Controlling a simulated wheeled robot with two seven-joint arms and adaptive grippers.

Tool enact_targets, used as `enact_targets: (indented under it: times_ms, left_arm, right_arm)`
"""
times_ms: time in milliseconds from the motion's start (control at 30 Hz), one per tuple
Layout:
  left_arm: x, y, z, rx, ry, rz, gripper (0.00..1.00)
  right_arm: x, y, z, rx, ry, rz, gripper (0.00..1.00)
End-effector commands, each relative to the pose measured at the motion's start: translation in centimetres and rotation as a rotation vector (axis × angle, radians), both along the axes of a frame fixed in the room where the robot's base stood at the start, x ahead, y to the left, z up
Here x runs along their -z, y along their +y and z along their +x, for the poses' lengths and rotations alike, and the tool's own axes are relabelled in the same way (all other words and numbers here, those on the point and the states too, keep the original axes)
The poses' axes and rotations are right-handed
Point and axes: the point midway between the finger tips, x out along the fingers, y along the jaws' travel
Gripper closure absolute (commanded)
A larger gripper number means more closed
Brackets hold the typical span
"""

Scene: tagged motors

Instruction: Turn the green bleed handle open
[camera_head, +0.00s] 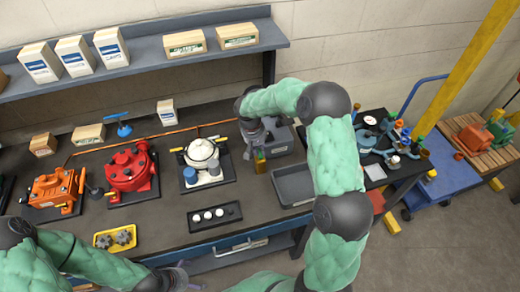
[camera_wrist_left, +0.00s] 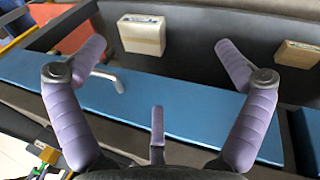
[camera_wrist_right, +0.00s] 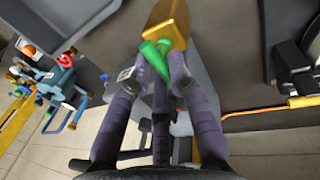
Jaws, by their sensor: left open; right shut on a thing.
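The green bleed handle (camera_wrist_right: 156,60) shows in the right wrist view between the fingers of my right gripper (camera_wrist_right: 158,75), which is shut on it. It sits against a yellow brass-coloured block (camera_wrist_right: 170,22). In the head view the yellow and green fitting (camera_head: 260,156) stands at the left of a grey unit (camera_head: 281,142) on the bench, with my right gripper (camera_head: 257,143) just above it. The fingers partly hide the handle, and its exact angle is hard to tell. My left gripper (camera_wrist_left: 160,50) is open and empty, low at the front of the bench.
Orange (camera_head: 53,189), red (camera_head: 131,171) and white (camera_head: 202,157) motors stand along the bench. An empty dark tray (camera_head: 292,186) is right of the fitting. A yellow tray with gears (camera_head: 101,241) lies at front left. Boxes sit on the shelf (camera_head: 150,63) above.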

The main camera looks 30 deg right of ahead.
Motion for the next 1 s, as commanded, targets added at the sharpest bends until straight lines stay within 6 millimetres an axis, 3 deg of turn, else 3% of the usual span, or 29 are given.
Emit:
enact_targets:
  times_ms: [100,133,200,233,667,1000]
  left_arm:
    - [0.0,0.0,0.0,0.0,0.0,0.0,0.0]
    - [0.0,0.0,0.0,0.0,0.0,0.0,0.0]
    - [0.0,0.0,0.0,0.0,0.0,0.0,0.0]
    - [0.0,0.0,0.0,0.0,0.0,0.0,0.0]
    - [0.0,0.0,0.0,0.0,0.0,0.0,0.0]
    - [0.0,0.0,0.0,0.0,0.0,0.0,0.0]
  right_arm:
    - [0.2,0.2,-0.2,-0.004,0.006,0.001,1.0]
    - [0.2,0.2,-0.2,-0.004,0.006,0.001,0.77]
    - [0.2,0.2,-0.1,-0.004,0.006,0.001,0.57]
    - [0.2,0.2,-0.1,-0.003,0.006,0.001,0.54]
    - [-0.7,0.2,0.1,-0.001,-0.001,0.0,0.54]
    - [-6.7,1.4,0.4,-0.002,-0.003,0.0,0.54]
